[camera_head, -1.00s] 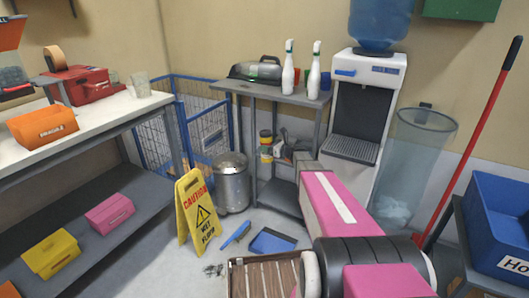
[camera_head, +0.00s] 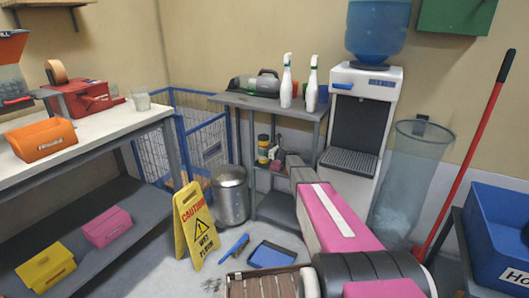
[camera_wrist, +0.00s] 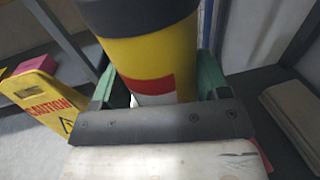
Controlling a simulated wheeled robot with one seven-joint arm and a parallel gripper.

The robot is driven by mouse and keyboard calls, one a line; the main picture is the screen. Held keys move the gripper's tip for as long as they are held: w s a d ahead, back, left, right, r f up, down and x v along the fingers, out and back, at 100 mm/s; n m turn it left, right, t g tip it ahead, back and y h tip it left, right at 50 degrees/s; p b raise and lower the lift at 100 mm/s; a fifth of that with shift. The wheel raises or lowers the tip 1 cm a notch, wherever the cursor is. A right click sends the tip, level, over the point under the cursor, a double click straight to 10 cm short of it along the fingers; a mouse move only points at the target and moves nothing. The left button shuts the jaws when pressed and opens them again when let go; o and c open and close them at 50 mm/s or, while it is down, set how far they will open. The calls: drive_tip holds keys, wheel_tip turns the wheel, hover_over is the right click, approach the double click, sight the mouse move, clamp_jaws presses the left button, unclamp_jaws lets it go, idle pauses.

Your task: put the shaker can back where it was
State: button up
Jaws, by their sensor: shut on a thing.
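The shaker can (camera_head: 263,150), yellow with a black lid, shows in the head view in front of the grey stand, below its top. In the wrist view the can (camera_wrist: 150,50) fills the top middle, with a red and white band on its side. My gripper (camera_wrist: 160,88) is shut on it, with a green finger on either side. In the head view my pink arm reaches in from the lower right, and its wrist partly hides the stand's middle. The can's base is hidden in the wrist view.
The grey stand (camera_head: 262,101) holds two white spray bottles (camera_head: 287,82) and a handheld vacuum (camera_head: 255,85) on top. A metal bin (camera_head: 230,197) and a yellow caution sign (camera_head: 196,225) stand to its left. A water dispenser (camera_head: 362,125) is on its right. A blue dustpan (camera_head: 272,254) lies on the floor.

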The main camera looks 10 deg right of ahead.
drive_tip(key=w, duration=0.4)
drive_tip(key=shift+d, duration=0.1)
drive_tip(key=shift+f, duration=1.7)
drive_tip(key=shift+f, duration=0.15)
drive_tip(key=o, duration=1.2)
